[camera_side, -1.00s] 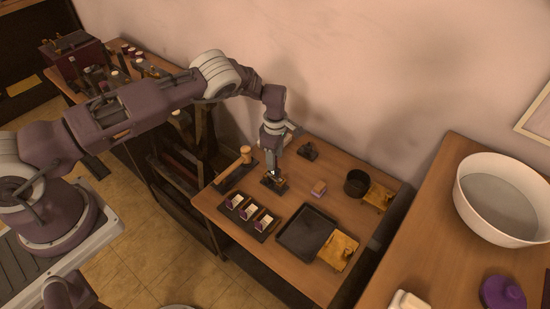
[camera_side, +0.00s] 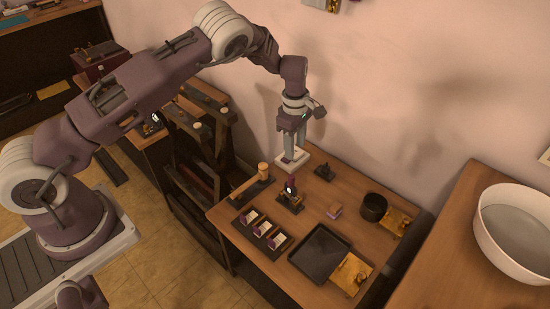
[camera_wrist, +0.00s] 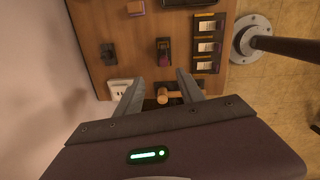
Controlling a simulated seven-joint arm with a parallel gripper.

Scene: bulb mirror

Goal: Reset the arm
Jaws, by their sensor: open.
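My gripper (camera_side: 292,160) is open and empty, raised above the wooden table and pointing down. Its two fingers also show apart in the wrist view (camera_wrist: 158,88), with nothing between their tips. A small dark stand (camera_side: 290,200) with an upright purple piece (camera_side: 290,184) stands on the table below the gripper, apart from it. In the wrist view the dark stand (camera_wrist: 163,50) lies beyond the fingertips.
The table (camera_side: 340,225) holds a rack of blocks (camera_side: 262,234), a black tray (camera_side: 320,254), a dark cup (camera_side: 373,207) and a wooden mallet (camera_side: 263,172). A white basin (camera_side: 515,240) stands at right. A pink wall (camera_side: 400,100) rises behind.

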